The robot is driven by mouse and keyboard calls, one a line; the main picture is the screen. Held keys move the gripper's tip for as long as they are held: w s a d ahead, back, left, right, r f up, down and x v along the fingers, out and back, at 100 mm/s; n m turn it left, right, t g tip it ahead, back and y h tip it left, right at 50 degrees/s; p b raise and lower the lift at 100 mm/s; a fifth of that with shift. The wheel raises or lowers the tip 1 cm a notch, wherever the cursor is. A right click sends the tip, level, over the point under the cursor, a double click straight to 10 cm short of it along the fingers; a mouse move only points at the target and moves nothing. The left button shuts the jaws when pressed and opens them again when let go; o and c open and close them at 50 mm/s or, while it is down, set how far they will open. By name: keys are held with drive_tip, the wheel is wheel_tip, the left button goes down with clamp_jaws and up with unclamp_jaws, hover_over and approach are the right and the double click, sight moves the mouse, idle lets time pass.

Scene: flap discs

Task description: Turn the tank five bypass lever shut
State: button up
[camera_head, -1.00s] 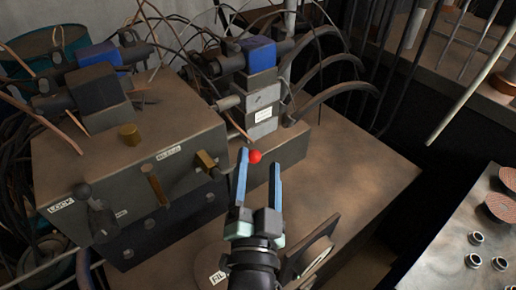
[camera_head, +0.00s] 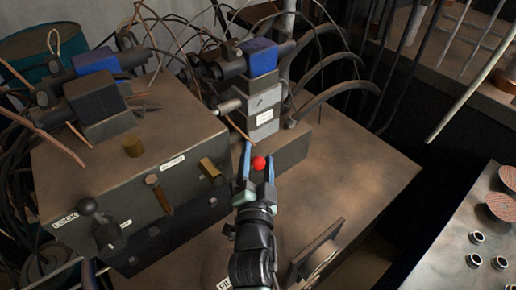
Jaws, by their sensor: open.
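A small red ball knob (camera_head: 259,163) shows in the head view in front of the grey valve block. The lever arm under it is hidden, and I cannot tell from a label whether it is the tank five bypass lever. My gripper (camera_head: 258,158) is open, with one blue finger on either side of the red knob in the picture. I cannot tell whether a finger touches it. A black ball-knob lever (camera_head: 88,206) stands at the lower left by a label reading like "LOCK".
A blue-topped valve stack (camera_head: 263,100) with hoses stands behind the knob.

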drive_tip(key=shift+w, duration=1.05)
drive_tip(key=c, duration=1.1)
drive_tip(key=shift+f, duration=0.1)
